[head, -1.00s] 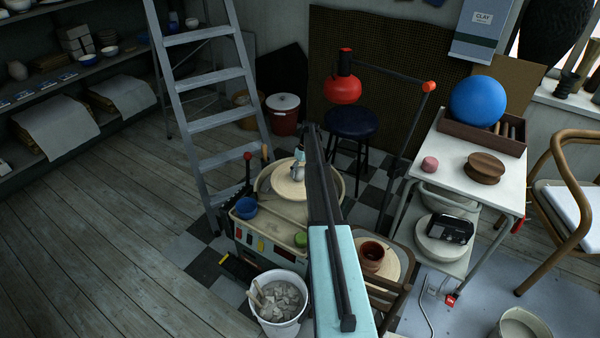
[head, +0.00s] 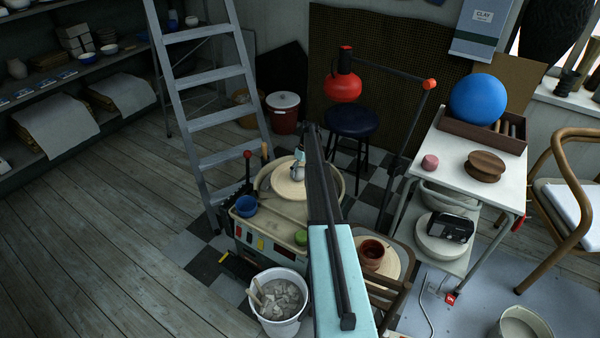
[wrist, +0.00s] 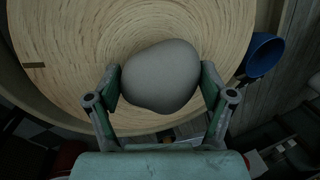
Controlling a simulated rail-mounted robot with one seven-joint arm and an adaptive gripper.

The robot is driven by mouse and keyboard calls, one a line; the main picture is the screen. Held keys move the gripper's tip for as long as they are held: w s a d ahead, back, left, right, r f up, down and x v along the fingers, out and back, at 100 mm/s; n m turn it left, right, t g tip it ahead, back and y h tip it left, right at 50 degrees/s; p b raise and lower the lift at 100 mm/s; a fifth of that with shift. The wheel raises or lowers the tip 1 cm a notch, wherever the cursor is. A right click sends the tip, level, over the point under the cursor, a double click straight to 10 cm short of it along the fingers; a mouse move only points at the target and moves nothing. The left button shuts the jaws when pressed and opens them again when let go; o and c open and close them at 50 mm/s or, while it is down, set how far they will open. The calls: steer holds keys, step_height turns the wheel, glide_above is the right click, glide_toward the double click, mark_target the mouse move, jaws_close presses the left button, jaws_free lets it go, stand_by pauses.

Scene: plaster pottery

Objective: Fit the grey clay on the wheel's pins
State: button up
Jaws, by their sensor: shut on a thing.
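The pottery wheel's pale round head (head: 289,190) sits in its basin left of my arm in the head view. It fills much of the wrist view as a wooden disc with ring grain (wrist: 60,50). A smooth grey lump of clay (wrist: 160,75) is between the fingers of my gripper (wrist: 160,88), which is shut on it over the disc. In the head view the clay (head: 297,171) is small. I cannot tell whether it touches the disc. The wheel's pins are not visible; a small dark slot or mark (wrist: 34,65) shows on the disc.
A blue bowl (head: 246,206) stands at the basin's left edge, also in the wrist view (wrist: 264,52). A green sponge-like piece (head: 301,239) lies on the wheel's front. A bucket of grey scraps (head: 279,302) stands before it. The ladder (head: 210,120) is behind on the left.

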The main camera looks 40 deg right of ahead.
steer(key=o, duration=1.7)
steer(key=shift+f, duration=0.1)
